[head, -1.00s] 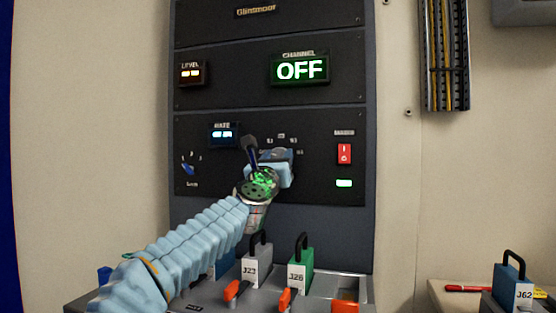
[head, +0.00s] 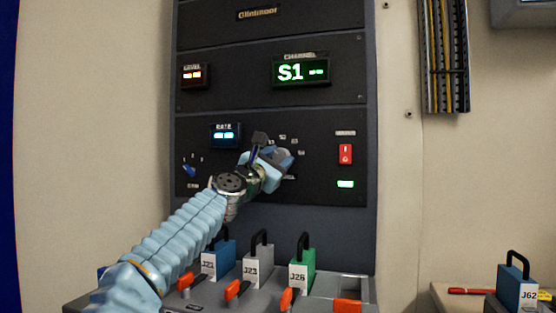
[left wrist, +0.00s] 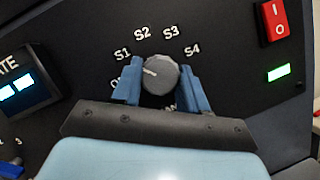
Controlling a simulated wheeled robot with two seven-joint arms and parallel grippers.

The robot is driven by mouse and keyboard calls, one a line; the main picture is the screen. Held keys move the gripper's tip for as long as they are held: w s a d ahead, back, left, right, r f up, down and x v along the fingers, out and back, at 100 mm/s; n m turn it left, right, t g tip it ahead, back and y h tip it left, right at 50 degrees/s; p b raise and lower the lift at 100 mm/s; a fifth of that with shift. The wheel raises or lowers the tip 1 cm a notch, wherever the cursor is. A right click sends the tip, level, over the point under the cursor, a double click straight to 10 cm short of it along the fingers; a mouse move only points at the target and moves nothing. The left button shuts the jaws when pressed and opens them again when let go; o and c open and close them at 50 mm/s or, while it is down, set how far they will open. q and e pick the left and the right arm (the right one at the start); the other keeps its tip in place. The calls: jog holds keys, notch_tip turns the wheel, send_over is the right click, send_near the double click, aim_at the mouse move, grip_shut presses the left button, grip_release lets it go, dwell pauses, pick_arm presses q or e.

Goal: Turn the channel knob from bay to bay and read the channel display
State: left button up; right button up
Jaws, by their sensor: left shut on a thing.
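The channel knob is a grey ridged dial (left wrist: 160,74) on the black panel, and in the left wrist view its white pointer line aims toward the S1 mark. Marks S1, S2, S3 and S4 stand around it; another mark at lower left is partly hidden by a finger. My left gripper (left wrist: 160,82) has its blue fingers on both sides of the knob, shut on it; in the head view the gripper (head: 268,168) hides most of the knob. The channel display (head: 301,72) reads "S1" in green, with small blurred characters beside it. My right gripper is not in view.
A red rocker switch (head: 345,153) and a green lamp (head: 345,184) are right of the knob. The rate display (head: 225,135) and a small blue knob (head: 188,170) are left. Below stand blue (head: 225,250), grey (head: 258,265) and green (head: 302,262) handled blocks with orange levers.

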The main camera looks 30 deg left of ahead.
pick_arm(q)
jog(key=shift+r+m, duration=0.1)
jog(key=shift+m, duration=0.3)
jog(key=o, duration=1.1)
jog(key=shift+c, duration=0.2)
jog(key=b+v, duration=0.6)
jog(key=v, duration=0.7)
jog(key=shift+s+b, duration=0.3)
jog(key=shift+s, duration=0.1)
jog(key=shift+a, duration=0.1)
